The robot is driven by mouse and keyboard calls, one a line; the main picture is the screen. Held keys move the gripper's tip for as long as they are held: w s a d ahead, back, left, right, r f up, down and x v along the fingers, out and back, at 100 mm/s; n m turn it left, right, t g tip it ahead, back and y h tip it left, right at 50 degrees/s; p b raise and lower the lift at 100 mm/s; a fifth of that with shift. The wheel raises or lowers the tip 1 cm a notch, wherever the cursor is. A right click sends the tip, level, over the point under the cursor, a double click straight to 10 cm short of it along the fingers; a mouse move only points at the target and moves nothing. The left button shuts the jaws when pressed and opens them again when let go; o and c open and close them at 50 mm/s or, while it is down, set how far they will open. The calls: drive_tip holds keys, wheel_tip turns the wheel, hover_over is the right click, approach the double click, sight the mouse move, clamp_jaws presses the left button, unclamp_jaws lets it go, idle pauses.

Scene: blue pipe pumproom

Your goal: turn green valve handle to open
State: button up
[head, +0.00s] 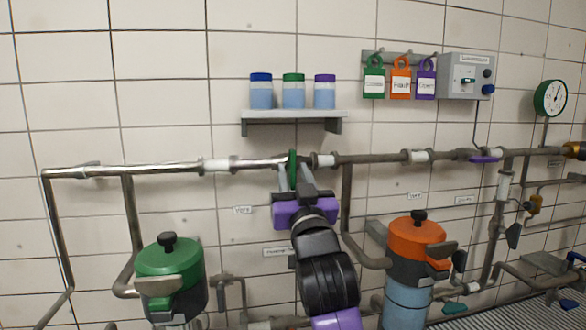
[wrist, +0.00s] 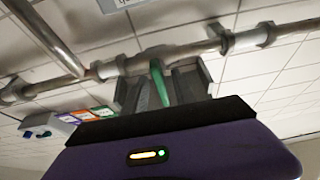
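The green valve handle (head: 292,168) is a thin, upright piece on the horizontal pipe, seen nearly edge-on below the shelf. It also shows in the wrist view (wrist: 160,84). My gripper (head: 295,179) is raised to the pipe from below, with one grey finger on each side of the handle. In the wrist view my gripper (wrist: 162,88) has the handle between its fingers, and the fingers stand apart. It looks open around the handle; whether either finger touches it is hard to tell. My purple gripper body hides part of the wall below the pipe.
A shelf (head: 292,115) with several jars is above the pipe. Padlock tags (head: 400,79) and a grey control box (head: 465,77) hang to the right. A green-lidded pump (head: 169,262) stands left of my arm, an orange-lidded one (head: 417,240) right.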

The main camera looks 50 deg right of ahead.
drive_tip(key=shift+w+d+r, duration=0.2)
drive_tip(key=shift+w, duration=0.15)
clamp_jaws()
